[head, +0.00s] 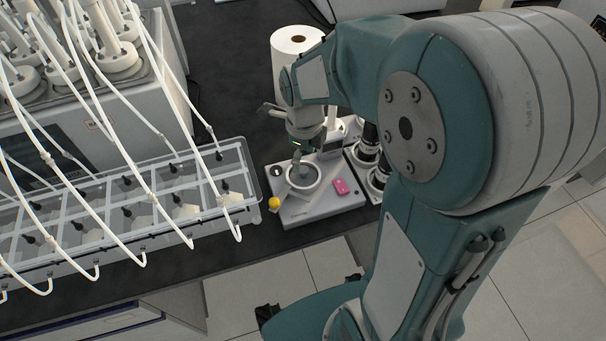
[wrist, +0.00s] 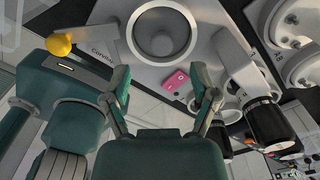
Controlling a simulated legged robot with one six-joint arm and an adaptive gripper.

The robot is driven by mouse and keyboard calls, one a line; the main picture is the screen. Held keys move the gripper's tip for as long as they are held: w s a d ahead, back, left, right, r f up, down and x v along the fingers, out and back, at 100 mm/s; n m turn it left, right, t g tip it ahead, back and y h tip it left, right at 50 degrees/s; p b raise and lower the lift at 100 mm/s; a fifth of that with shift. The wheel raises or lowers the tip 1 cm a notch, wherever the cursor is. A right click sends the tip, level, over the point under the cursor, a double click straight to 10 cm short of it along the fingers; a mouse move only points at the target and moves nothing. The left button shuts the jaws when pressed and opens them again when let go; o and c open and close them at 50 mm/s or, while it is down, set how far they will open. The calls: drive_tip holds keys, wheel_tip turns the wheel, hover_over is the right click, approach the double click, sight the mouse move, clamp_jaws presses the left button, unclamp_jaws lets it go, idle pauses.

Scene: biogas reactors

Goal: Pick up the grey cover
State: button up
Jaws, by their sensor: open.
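The grey cover (head: 302,178) appears as a round grey piece with a pale rim and a darker centre, on top of a light grey device (head: 325,205) on the bench. In the head view my gripper (head: 297,160) is just above the cover's far side and is partly hidden by my own wrist. I cannot tell the exact gap.
A pink item (head: 341,187) lies on the device right of the cover, and a yellow knob (head: 274,203) is at its left corner. Black-and-white cylindrical parts (head: 368,147) stand close right. A clear tray (head: 130,205) with white tubes is left. A white roll (head: 297,42) stands behind.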

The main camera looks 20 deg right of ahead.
sight(303, 169)
drive_tip(key=f, duration=0.5)
drive_tip(key=shift+w+f, duration=0.15)
drive_tip(key=shift+w, duration=0.05)
drive_tip(key=shift+c, duration=0.3)
clamp_jaws()
